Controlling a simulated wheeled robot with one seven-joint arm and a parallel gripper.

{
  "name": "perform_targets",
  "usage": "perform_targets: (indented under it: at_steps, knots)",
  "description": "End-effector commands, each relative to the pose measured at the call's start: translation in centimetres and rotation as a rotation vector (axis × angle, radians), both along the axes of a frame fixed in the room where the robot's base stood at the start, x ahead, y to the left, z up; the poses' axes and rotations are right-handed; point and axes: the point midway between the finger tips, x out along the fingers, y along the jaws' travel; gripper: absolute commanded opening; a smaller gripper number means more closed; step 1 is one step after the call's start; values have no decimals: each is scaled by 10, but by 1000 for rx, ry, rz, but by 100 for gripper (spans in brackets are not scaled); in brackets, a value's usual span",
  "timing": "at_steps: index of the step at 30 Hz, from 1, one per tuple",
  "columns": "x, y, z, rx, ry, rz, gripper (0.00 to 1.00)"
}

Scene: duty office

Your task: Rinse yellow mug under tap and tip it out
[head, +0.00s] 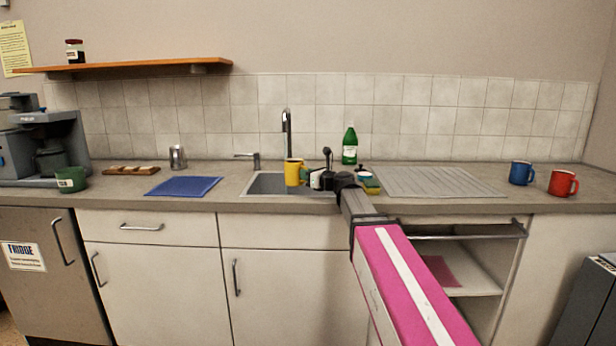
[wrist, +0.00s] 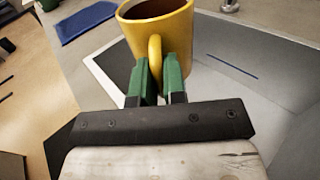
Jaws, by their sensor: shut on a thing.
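The yellow mug (head: 293,171) is upright over the sink (head: 258,185), below and in front of the tall chrome tap (head: 287,122). My gripper (head: 314,180) is to the right of the mug and is shut on its handle. In the wrist view the green fingertips (wrist: 157,75) close on both sides of the handle of the yellow mug (wrist: 172,40). Its inside looks dark brown; I cannot tell liquid from stain. I cannot tell for sure whether water runs from the tap.
A green bottle (head: 349,145) stands behind the sink's right end. A ribbed draining area (head: 440,181) lies right, with a blue mug (head: 521,172) and red mug (head: 563,184) beyond. A blue mat (head: 184,186) lies left. A small chrome lever or spout (head: 249,158) stands behind the sink.

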Motion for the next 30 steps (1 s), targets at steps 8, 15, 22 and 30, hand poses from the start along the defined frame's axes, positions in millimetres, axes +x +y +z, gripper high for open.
perform_targets:
  at_steps: [8,15,22,30]
  knots:
    - [24,10,-1,1,-1,0,0]
    - [42,20,-1,1,-1,1,0]
    - [59,28,-1,1,-1,0,0]
    - [75,37,-1,1,-1,0,0]
